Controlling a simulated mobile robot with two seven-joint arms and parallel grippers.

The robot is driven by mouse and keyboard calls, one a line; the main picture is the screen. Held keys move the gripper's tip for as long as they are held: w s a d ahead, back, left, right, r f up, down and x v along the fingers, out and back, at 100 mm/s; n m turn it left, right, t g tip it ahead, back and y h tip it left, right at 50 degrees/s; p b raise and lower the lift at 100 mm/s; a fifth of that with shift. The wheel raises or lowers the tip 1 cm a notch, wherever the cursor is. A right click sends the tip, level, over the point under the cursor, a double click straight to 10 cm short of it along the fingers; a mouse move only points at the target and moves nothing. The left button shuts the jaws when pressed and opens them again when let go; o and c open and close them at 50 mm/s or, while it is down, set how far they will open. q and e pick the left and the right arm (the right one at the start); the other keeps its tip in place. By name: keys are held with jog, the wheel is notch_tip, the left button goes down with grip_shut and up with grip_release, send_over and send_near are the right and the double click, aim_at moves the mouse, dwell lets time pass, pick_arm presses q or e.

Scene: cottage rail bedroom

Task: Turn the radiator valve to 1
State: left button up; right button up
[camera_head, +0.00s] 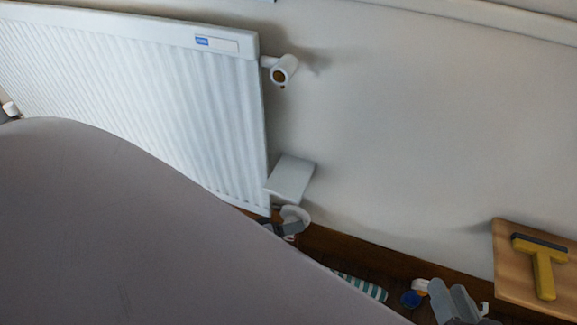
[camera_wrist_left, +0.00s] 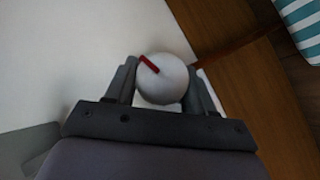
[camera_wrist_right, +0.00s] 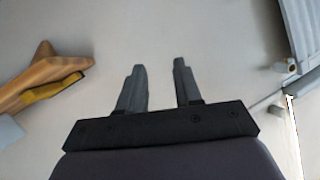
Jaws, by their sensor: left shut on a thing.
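The white radiator valve knob (camera_wrist_left: 162,84) sits between the fingers of my left gripper (camera_wrist_left: 160,90) in the left wrist view. The gripper is shut on it, with one finger on each side. A red mark on the knob's face points to the upper left. No numbers can be read. In the head view the knob (camera_head: 297,214) shows small at the radiator's lower right corner, and my left gripper (camera_head: 283,228) is partly hidden behind my own arm. My right gripper (camera_wrist_right: 160,80) is open and empty, facing the pale wall.
The white radiator (camera_head: 170,95) fills the upper left, with a pipe fitting (camera_head: 285,70) at its top right. A pale flat panel (camera_head: 291,178) is just above the knob. A yellow scraper (camera_head: 542,270) lies on a wooden board (camera_head: 508,265) at right. A striped item (camera_head: 362,286) lies low.

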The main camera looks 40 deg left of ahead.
pick_arm(q)
jog(key=shift+m+g+y+p, duration=0.4)
jog(key=shift+m+y+p, duration=0.2)
jog(key=shift+y+p, duration=0.25)
pick_arm(e)
jog(key=shift+s+d+r+h, duration=0.1)
jog(key=shift+s+d+h, duration=0.05)
jog(key=shift+d+h, duration=0.3)
jog(key=shift+s+d+r+h, duration=0.1)
jog(key=shift+d+h, duration=0.15)
jog(key=shift+d, duration=0.3)
pick_arm(q)
jog(key=o, duration=1)
jog(key=shift+c, duration=0.2)
jog(key=shift+s+a+r, duration=0.1)
jog(key=shift+s+r, duration=0.1)
jog(key=p+v, duration=0.4)
jog(key=v, duration=0.2)
jog(key=shift+s+a, duration=0.15)
jog(key=shift+s, duration=0.15)
pick_arm(e)
jog(key=d, duration=0.1)
jog(key=d+h, duration=0.1)
jog(key=s+d+r+n, duration=0.1)
jog(key=shift+s+h, duration=0.1)
jog(key=shift+h, duration=0.3)
pick_arm(q)
jog(key=shift+r, duration=0.1)
